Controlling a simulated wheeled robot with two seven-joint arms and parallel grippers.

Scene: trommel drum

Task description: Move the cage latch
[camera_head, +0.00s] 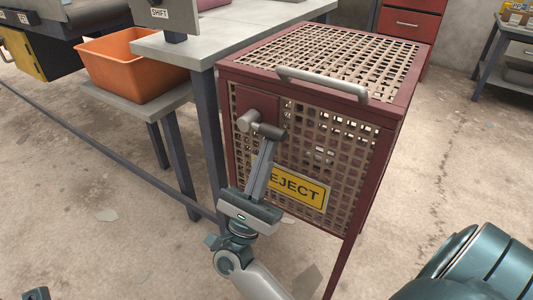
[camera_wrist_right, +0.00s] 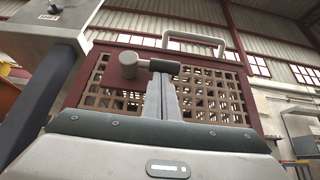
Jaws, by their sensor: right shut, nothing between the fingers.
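The cage latch (camera_head: 248,121) is a grey round knob with a dark-tipped bar pointing right, on a dark red plate at the upper left of the cage front. It also shows in the right wrist view (camera_wrist_right: 131,62). The cage (camera_head: 370,180) has a dark red frame, tan mesh and a yellow REJECT sign (camera_head: 300,188). My right gripper (camera_head: 267,143) is shut and empty, its fingertips just below the dark end of the bar. In the right wrist view its fingers (camera_wrist_right: 160,82) reach up to that bar; I cannot tell whether they touch it.
A grey handle (camera_head: 322,84) stands up from the cage's top front edge. A grey table (camera_head: 215,50) adjoins the cage on the left. An orange bin (camera_head: 125,67) sits on a lower bench. The floor (camera_head: 435,170) right of the cage is clear.

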